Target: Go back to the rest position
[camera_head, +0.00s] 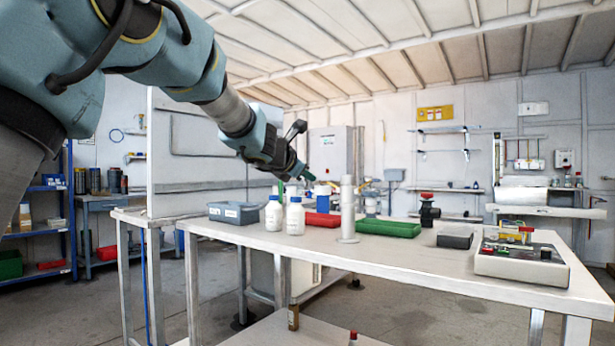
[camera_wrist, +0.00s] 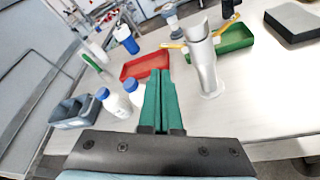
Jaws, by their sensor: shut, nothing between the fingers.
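My gripper (camera_head: 308,176) hangs above the white workbench (camera_head: 450,258), over the bottles and the red tray. In the wrist view its two green fingers (camera_wrist: 161,85) are pressed together with nothing between them. My arm reaches in from the upper left of the head view. Two white bottles with blue caps (camera_head: 273,215) stand on the bench below and to the left of the fingers. A grey upright cylinder (camera_head: 348,210) stands to their right, and it also shows in the wrist view (camera_wrist: 204,65).
A blue-grey bin (camera_head: 237,213), a red tray (camera_head: 322,220) and a green tray (camera_head: 388,228) sit on the bench. A black block (camera_head: 455,238) and a control box with buttons (camera_head: 522,262) are at the right. The bench front is mostly clear.

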